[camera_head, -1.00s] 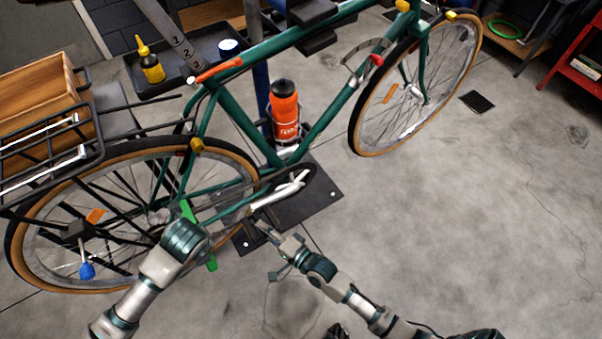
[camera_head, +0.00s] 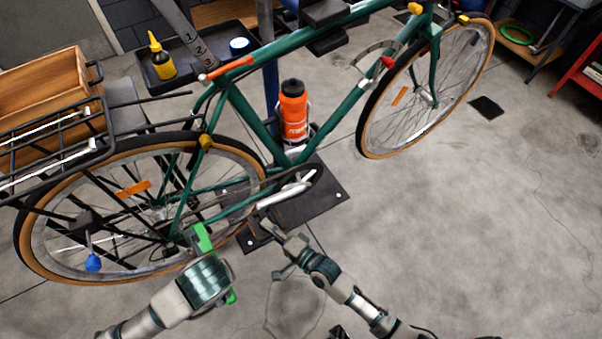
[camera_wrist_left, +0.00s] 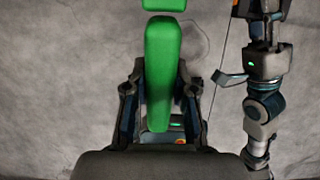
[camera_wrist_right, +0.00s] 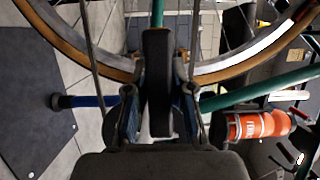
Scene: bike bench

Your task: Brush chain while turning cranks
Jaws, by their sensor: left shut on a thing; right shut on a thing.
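My left gripper (camera_head: 212,268) is shut on a green brush (camera_head: 203,237), which also fills the middle of the left wrist view (camera_wrist_left: 160,70). The brush's upper end is near the lower run of the bike's drivetrain by the rear wheel; whether it touches the chain, I cannot tell. My right gripper (camera_head: 278,238) is shut on a dark block, seemingly the pedal (camera_wrist_right: 157,75), below the silver crank (camera_head: 287,191). The green bike (camera_head: 250,125) is held at a stand. The chain itself is too thin and dark to make out clearly.
An orange bottle (camera_head: 293,112) sits in the frame. A black tray (camera_head: 205,70) with a yellow-capped bottle (camera_head: 160,58) is behind. A wooden crate (camera_head: 45,85) is on the rear rack. A blue object (camera_head: 93,263) hangs at the rear wheel.

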